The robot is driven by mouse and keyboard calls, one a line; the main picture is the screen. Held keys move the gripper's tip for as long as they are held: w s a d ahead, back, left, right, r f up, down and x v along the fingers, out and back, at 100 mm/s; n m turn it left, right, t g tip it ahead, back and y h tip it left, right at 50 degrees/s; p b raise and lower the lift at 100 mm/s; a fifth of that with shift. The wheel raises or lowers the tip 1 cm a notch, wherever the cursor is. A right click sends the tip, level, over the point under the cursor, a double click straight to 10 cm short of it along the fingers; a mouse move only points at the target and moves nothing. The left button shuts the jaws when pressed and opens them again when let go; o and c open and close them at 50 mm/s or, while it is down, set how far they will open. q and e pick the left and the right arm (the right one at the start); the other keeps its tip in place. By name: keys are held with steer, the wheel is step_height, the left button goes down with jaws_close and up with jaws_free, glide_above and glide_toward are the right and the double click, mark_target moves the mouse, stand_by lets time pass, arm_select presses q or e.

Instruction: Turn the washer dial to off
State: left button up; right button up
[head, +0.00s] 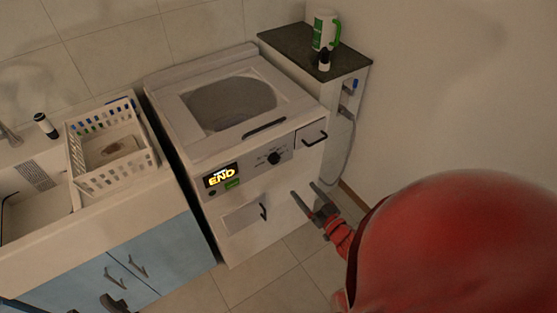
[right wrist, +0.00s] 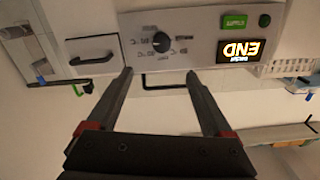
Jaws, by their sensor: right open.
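The white washer (head: 228,232) stands in the middle of the head view. Its round black dial (head: 274,158) sits on the front panel, right of a lit display (head: 222,176) reading END. In the right wrist view the dial (right wrist: 160,42) is just beyond the fingertips, with small markings around it. My right gripper (head: 303,190) is open and empty, in front of the washer, lower and to the right of the dial. Its two fingers (right wrist: 158,72) point at the panel, apart from the dial. A dark shape at the head view's lower left may be my left gripper (head: 113,303); its jaws are unclear.
A sink counter (head: 115,215) with a white basket (head: 85,187) stands left of the washer. Black handles (head: 263,211) stick out from the washer front.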

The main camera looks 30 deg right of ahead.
mark_target(276, 160)
steer(key=w+p, duration=0.2)
steer(key=w, duration=1.3)
steer(key=shift+w+a, duration=0.1)
steer(key=shift+w, duration=0.35)
jaws_close()
